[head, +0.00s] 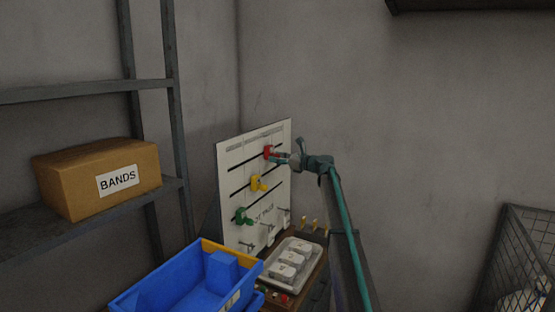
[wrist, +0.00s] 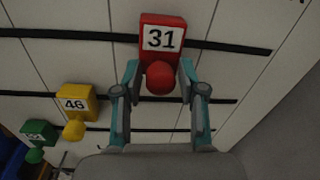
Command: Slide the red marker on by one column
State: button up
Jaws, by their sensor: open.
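The red marker (wrist: 162,40), numbered 31, sits on the top black slot of the white board (head: 233,170). In the wrist view its round red knob lies between the fingers of my gripper (wrist: 160,92). The fingers are open, one on each side of the knob, with a gap that looks small. In the head view my gripper (head: 281,157) is at the red marker (head: 267,152) from the right, and hides part of it. Thin vertical lines divide the board into columns. The slot runs on to the right of the marker in the wrist view.
A yellow marker (wrist: 76,106), numbered 46, and a green marker (wrist: 38,138) sit on lower slots. Below the board are a blue bin (head: 180,285) and a tray of pale blocks (head: 312,250). A BANDS box (head: 90,180) stands on the left shelf.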

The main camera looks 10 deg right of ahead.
jog(key=shift+o, duration=0.5)
jog(key=v, duration=1.2)
